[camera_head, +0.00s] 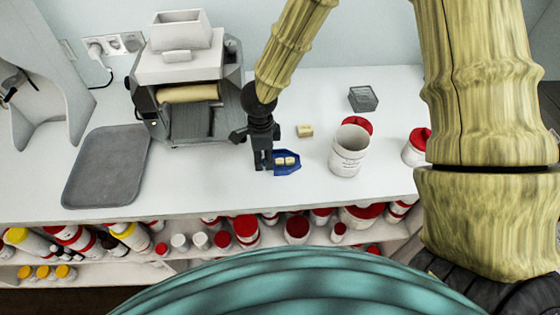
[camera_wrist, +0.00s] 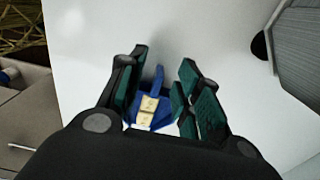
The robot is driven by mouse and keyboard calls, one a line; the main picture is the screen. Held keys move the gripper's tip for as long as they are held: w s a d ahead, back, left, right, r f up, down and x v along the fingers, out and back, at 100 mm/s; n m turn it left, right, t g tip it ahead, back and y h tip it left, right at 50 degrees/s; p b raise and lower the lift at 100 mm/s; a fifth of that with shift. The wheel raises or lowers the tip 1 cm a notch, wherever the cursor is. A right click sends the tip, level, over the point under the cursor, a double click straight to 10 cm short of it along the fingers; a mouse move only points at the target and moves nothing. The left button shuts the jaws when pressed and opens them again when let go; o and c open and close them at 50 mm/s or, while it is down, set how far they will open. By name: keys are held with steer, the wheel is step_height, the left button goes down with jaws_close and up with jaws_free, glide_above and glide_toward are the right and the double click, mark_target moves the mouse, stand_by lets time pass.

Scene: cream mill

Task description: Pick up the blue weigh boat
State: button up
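The blue weigh boat (camera_head: 287,169) sits on the white counter and holds cream-coloured blocks. In the wrist view the blue weigh boat (camera_wrist: 160,89) shows between the two fingers, with the blocks (camera_wrist: 147,110) inside it. My gripper (camera_head: 263,161) points down at the boat's left end. In the wrist view my gripper (camera_wrist: 162,85) has its fingers spread on both sides of the boat, with a gap visible to the right finger. Whether a finger touches the boat is unclear.
A three-roll mill (camera_head: 187,95) stands behind and left, and a grey tray (camera_head: 107,168) lies at left. A white tub (camera_head: 348,151) stands right of the boat, and a loose cream block (camera_head: 304,130) lies behind it. A small dark dish (camera_head: 363,99) sits farther back. Bottles fill the shelf below.

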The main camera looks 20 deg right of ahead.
steer(key=shift+c, duration=0.4)
jaws_close()
steer(key=shift+r, duration=0.1)
